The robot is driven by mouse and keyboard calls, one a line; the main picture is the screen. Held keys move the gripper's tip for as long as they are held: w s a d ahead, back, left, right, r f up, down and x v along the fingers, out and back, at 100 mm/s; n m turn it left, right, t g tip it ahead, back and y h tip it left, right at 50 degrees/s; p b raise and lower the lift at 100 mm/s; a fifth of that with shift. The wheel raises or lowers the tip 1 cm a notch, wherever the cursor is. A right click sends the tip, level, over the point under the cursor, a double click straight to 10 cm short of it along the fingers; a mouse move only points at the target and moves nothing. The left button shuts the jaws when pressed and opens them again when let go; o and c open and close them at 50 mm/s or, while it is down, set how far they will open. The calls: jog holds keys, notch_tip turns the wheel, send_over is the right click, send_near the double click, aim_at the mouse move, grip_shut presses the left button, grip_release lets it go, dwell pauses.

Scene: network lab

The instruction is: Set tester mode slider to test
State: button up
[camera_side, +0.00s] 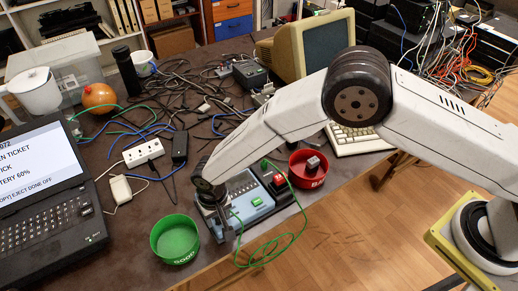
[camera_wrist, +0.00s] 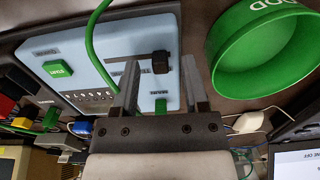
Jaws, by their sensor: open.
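The tester (camera_side: 258,206) is a pale blue-grey box on the bench with a green start button, which also shows in the wrist view (camera_wrist: 58,68). In the wrist view, a black slider knob (camera_wrist: 160,62) sits on the tester's face (camera_wrist: 115,40) near its right side. My gripper (camera_wrist: 160,72) is open, with one finger on each side of the knob as seen from the wrist. I cannot tell whether either finger touches it. In the side view my gripper (camera_side: 214,208) is over the tester's left end and hides that part. The slider's labels are too small to read.
A green bowl (camera_side: 175,241) stands close left of the tester. A red bowl (camera_side: 308,171) holding a small grey piece stands behind right. A green cable (camera_side: 262,254) loops over the bench front edge. A laptop (camera_side: 45,190) is at left; cables clutter the back.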

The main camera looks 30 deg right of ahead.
jog(key=shift+f, duration=0.3)
jog(key=shift+c, duration=0.2)
grip_shut()
dwell(1.2)
